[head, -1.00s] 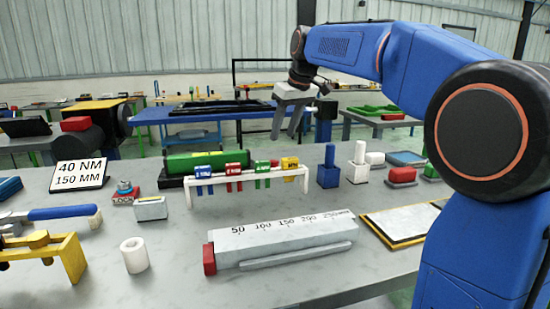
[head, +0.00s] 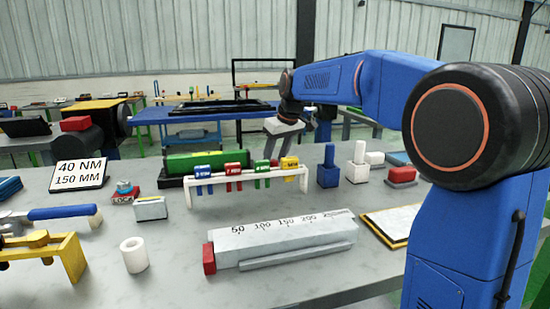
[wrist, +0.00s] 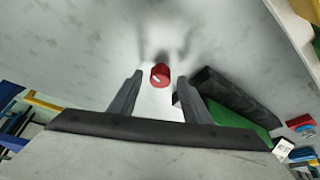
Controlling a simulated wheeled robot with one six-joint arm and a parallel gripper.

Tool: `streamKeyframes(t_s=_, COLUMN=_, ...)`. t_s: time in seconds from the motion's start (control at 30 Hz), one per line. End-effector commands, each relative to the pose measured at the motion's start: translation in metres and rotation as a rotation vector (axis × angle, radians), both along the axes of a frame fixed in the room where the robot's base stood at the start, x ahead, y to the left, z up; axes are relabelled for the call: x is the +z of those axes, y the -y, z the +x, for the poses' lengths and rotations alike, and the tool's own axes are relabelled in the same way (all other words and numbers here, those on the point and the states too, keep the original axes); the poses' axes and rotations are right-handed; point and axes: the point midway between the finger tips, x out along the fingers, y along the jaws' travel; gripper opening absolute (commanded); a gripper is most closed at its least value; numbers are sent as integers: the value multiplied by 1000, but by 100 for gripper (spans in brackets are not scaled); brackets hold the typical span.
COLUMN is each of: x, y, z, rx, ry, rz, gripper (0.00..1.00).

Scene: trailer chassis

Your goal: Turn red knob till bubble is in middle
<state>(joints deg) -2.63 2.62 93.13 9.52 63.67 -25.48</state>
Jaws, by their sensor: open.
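A red knob (wrist: 160,75) with a white mark on top stands on the grey table in the wrist view, ahead of and between my fingertips. My gripper (wrist: 158,88) is open and empty, its two fingers pointing toward the knob without visibly gripping it. In the head view my gripper (head: 270,147) is low behind the tool rack, its fingertips partly hidden. A green block on a black base (head: 206,162) lies behind the rack; a green and black body also shows right of my fingers in the wrist view (wrist: 228,98). I cannot make out a bubble.
A white rack (head: 246,177) with coloured tools stands in front of the green block. Blue (head: 328,168) and white (head: 357,165) upright pieces stand to its right. A grey scale block (head: 283,240) lies nearer. The table around the knob is mostly clear.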

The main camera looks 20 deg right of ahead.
Motion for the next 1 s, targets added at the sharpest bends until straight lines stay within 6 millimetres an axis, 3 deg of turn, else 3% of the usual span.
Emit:
streamKeyframes(t_s=0.07, x=0, y=0, z=0, rx=0, ry=0, rz=0, gripper=44)
streamKeyframes(t_s=0.1, x=0, y=0, z=0, rx=0, ry=0, rz=0, gripper=39)
streamKeyframes(t_s=0.27, x=0, y=0, z=0, rx=0, ry=0, rz=0, gripper=3)
streamKeyframes(t_s=0.53, x=0, y=1, z=1, rx=45, ry=-1, rz=-1, gripper=4)
streamKeyframes(t_s=1.0, x=0, y=3, z=2, rx=356, ry=0, rz=1, gripper=4)
